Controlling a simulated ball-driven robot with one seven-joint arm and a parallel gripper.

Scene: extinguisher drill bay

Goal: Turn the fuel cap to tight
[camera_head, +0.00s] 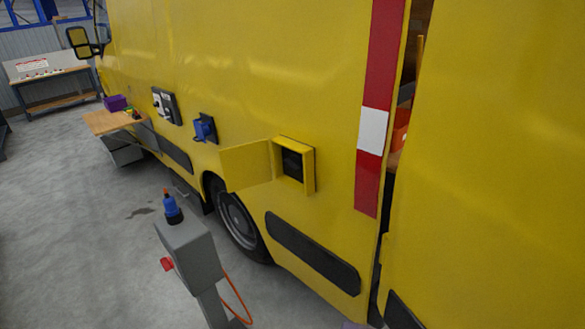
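A small yellow box (310,170) stands out from the side of the yellow vehicle (230,60), right of the picture's centre. Its yellow flap (246,166) is swung open to the left. Inside the box is a dark recess (292,163). A fuel cap cannot be made out in the recess; it is too dark and small to tell. My gripper is not in view.
A grey pedestal (190,250) with a blue-and-black fitting (172,210), a red part (167,264) and an orange cable (237,298) stands in front of the wheel (236,218). A blue fitting (205,129) and a fold-out shelf (107,122) line the vehicle.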

